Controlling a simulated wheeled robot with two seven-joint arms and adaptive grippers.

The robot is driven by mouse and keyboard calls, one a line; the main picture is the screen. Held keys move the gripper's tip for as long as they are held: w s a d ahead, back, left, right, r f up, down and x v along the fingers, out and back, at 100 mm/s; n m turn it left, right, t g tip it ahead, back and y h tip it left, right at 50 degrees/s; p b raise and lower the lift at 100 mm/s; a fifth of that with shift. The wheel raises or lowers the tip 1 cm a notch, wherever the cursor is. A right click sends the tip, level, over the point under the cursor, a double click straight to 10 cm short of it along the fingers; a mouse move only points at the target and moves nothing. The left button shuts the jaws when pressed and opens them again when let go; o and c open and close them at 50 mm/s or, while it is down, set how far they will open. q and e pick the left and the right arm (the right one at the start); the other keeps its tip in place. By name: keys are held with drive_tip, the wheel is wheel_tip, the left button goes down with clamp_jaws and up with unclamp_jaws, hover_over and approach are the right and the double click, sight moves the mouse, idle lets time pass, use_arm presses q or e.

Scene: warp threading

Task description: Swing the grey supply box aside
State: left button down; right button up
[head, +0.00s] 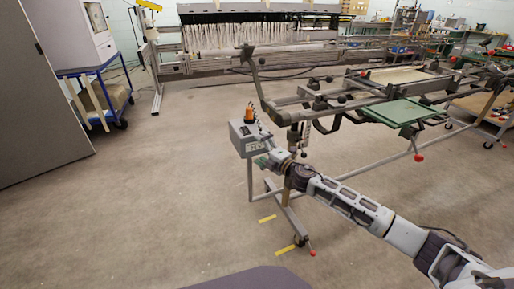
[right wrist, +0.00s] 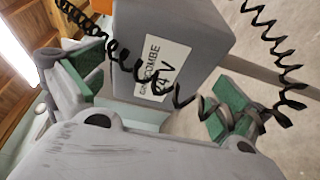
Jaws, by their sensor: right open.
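The grey supply box (head: 241,141) sits at the end of a thin metal arm, left of the loom-like frame in the head view. An orange part is on its top. In the right wrist view the box (right wrist: 205,35) fills the upper middle, with a white label reading "24V". My right gripper (head: 266,157) is open, close to the near right side of the box. Its green-padded fingers show left and right of the box in the right wrist view; I cannot tell whether they touch it. A black coiled cable (right wrist: 190,100) crosses in front. My left gripper is out of view.
A metal warping frame (head: 330,103) with a green board (head: 402,112) stands to the right. A machine with hanging threads (head: 262,36) is at the back. A blue cart (head: 95,70) and grey panel (head: 40,110) are left. The floor (head: 150,190) left of the box is clear.

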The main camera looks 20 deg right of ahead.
drive_tip(key=shift+x, duration=0.8)
drive_tip(key=c, duration=1.1)
